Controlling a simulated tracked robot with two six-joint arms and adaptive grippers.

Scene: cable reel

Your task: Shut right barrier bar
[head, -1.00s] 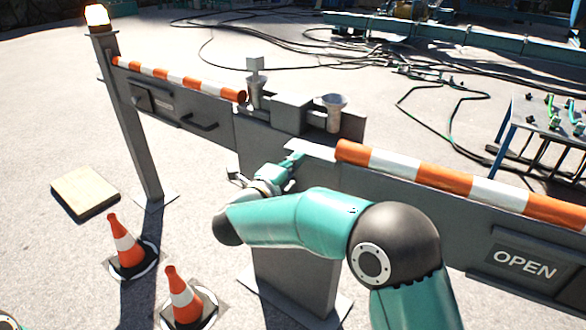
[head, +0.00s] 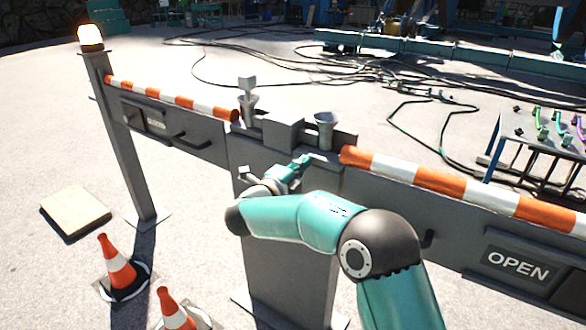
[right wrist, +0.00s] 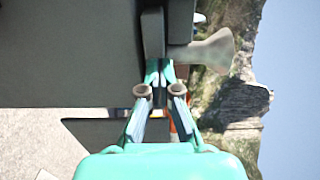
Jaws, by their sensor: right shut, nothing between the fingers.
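The right barrier bar (head: 452,184) is an orange-and-white striped bar on a grey panel, running from beside the centre post (head: 285,262) to the right picture edge. Its panel carries an OPEN sign (head: 517,266). A dark handle (head: 427,239) on it is partly hidden by my right arm. My right gripper (head: 303,161) is shut and empty at the upper front of the post, left of the bar's near end. In the right wrist view the fingertips (right wrist: 160,68) meet close to a grey block (right wrist: 153,32); contact cannot be told. My left gripper is not in view.
The left striped bar (head: 170,97) with its own handle runs to a lamp post (head: 128,150). Two funnel-like cups (head: 325,130) and a grey box (head: 283,131) top the centre post. Traffic cones (head: 117,262) and a flat slab (head: 76,213) lie left. Cables cover the ground behind.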

